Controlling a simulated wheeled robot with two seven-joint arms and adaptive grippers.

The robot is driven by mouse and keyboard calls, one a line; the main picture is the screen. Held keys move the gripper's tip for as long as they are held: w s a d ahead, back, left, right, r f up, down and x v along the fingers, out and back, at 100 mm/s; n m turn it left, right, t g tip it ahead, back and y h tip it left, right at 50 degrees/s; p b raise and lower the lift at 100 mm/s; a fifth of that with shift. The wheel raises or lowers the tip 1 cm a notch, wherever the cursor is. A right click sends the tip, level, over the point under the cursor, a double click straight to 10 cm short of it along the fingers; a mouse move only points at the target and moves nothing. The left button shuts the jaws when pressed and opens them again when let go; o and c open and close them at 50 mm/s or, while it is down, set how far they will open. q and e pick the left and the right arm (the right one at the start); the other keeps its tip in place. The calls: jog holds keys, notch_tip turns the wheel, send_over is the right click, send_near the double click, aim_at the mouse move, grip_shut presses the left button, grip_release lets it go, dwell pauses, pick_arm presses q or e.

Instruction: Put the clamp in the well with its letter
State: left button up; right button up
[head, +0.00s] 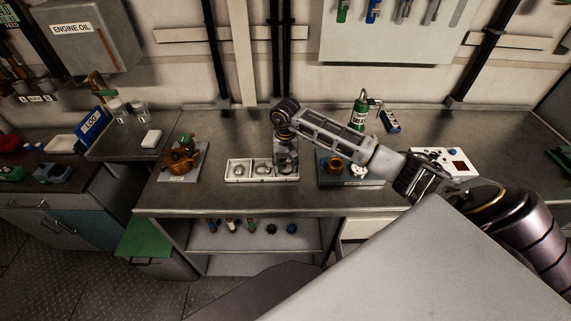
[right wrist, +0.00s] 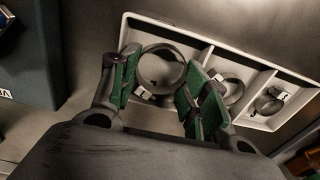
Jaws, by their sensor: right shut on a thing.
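A white tray with three wells (head: 233,178) lies on the workbench; it also shows in the right wrist view (right wrist: 208,47). My right gripper (head: 287,160) is over the tray's right-hand well in the head view. In the right wrist view its green-padded fingers (right wrist: 152,90) are shut on a large grey ring clamp (right wrist: 162,48). The clamp is at the end well; I cannot tell whether it touches the floor of the well. A middle clamp (right wrist: 232,92) and a smaller clamp (right wrist: 268,103) lie in the other two wells. No letters on the wells are readable. My left gripper is not in view.
A blue base with a brown part (head: 336,166) stands right of the tray. A brown pump-like part (head: 181,160) sits on a plate to the left. A green bottle (head: 359,113) stands behind my right arm. A white panel (head: 455,158) lies further right. Bench front is clear.

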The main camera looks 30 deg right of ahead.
jog(key=shift+f, duration=0.35)
jog(key=shift+f, duration=0.2)
jog(key=o, duration=0.9)
jog(key=shift+c, duration=0.2)
jog(key=shift+r, duration=0.2)
jog(key=shift+w+r, duration=0.1)
jog(key=shift+r, duration=0.55)
notch_tip(320, 180, up, 11)
jog(key=b, duration=0.2)
jog(key=shift+f+b, duration=0.15)
jog(key=shift+b, duration=0.15)
